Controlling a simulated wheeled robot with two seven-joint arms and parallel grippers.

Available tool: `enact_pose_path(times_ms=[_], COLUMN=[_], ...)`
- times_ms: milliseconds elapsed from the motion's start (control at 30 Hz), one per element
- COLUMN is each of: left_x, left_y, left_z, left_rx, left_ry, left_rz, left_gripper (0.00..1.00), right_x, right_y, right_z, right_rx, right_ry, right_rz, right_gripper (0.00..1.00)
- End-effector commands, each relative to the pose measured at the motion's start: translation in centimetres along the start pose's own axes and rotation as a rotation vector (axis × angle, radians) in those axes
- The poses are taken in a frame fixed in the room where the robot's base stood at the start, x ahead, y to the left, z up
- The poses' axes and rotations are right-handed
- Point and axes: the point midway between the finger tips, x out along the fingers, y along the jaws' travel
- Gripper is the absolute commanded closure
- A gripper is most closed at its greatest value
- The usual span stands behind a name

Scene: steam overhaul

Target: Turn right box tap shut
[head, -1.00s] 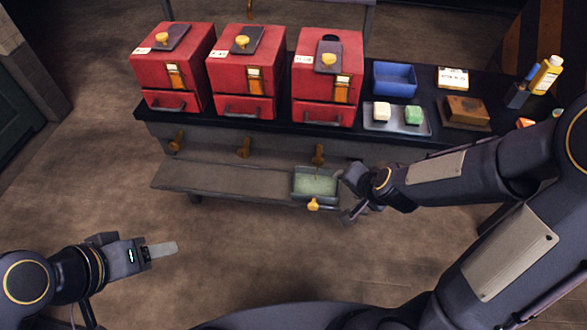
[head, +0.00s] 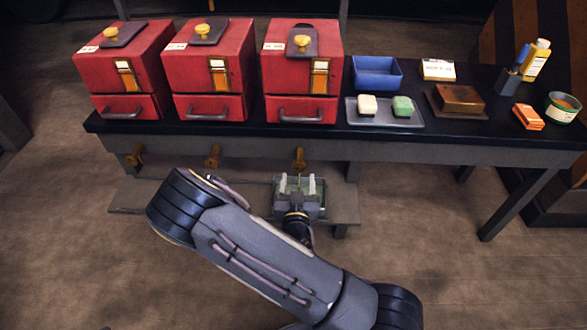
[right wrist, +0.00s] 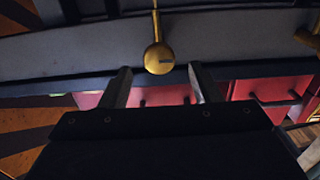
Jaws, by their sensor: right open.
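The right box tap (head: 300,158) is a brass tap on the bench's front edge, below the right red box (head: 302,70). A thin line hangs below its spout. My right gripper (head: 298,183) is open and empty, just below and in front of this tap. In the right wrist view, which looks upside down, the tap (right wrist: 158,57) shows its round brass end between and beyond the two fingertips (right wrist: 161,86), with no visible contact. A pan (head: 321,205) of greenish liquid sits under the tap, partly hidden by my gripper. My left gripper is out of view.
Two other brass taps, the middle (head: 212,156) and the left (head: 134,156), stick out under their boxes. A low shelf (head: 345,208) runs beneath. The bench holds a blue bin (head: 377,74), a tray (head: 385,120) with two blocks, and a wooden box (head: 459,98).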

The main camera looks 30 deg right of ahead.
Motion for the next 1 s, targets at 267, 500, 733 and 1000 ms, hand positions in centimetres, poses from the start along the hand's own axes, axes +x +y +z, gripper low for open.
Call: enact_pose_path(times_ms=[267,500,733,1000], left_x=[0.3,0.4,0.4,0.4], left_y=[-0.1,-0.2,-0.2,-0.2], left_z=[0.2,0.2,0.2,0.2], left_rx=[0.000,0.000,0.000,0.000], left_ry=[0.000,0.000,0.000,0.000], left_rz=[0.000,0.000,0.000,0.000], left_gripper=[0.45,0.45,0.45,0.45], right_x=[4.5,6.0,6.0,6.0], right_y=[0.1,0.1,0.1,0.1], right_z=[0.1,0.0,0.0,0.0], right_rx=[0.000,-0.001,-0.001,-0.001], right_ry=[-0.001,-0.003,-0.003,-0.004], right_rz=[0.002,0.002,0.002,0.001], right_gripper=[0.43,0.43,0.45,0.80])
